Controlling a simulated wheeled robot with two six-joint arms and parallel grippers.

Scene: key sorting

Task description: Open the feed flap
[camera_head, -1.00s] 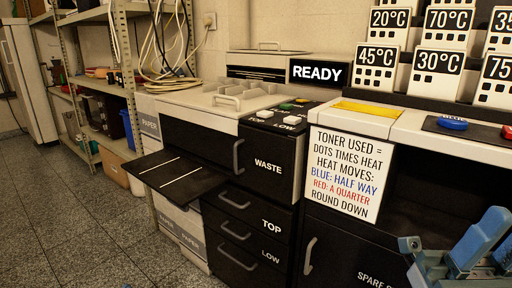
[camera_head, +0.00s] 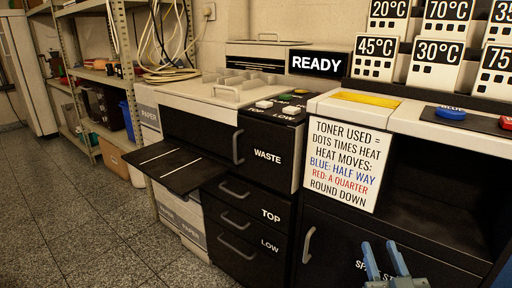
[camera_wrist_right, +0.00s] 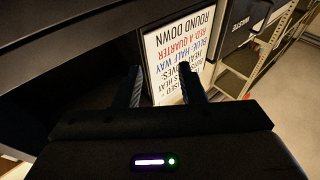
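The printing machine (camera_head: 198,131) stands left of centre in the head view. A black panel with white lines (camera_head: 172,164) sticks out level from its left front. A light lid with a handle (camera_head: 226,94) lies on its top. No label tells which part is the feed flap. My right gripper (camera_head: 385,260) is at the bottom right of the head view, in front of the spare cabinet and apart from the machine. Its fingers (camera_wrist_right: 162,84) are spread with nothing between them in the right wrist view. My left gripper is not in view.
The WASTE door (camera_head: 268,155), TOP drawer (camera_head: 272,213) and LOW drawer (camera_head: 240,255) are shut. A toner sign (camera_head: 343,165) hangs near my right gripper. Blue (camera_head: 451,113) and red (camera_head: 506,122) buttons sit at right. Floor (camera_head: 75,215) at left is clear.

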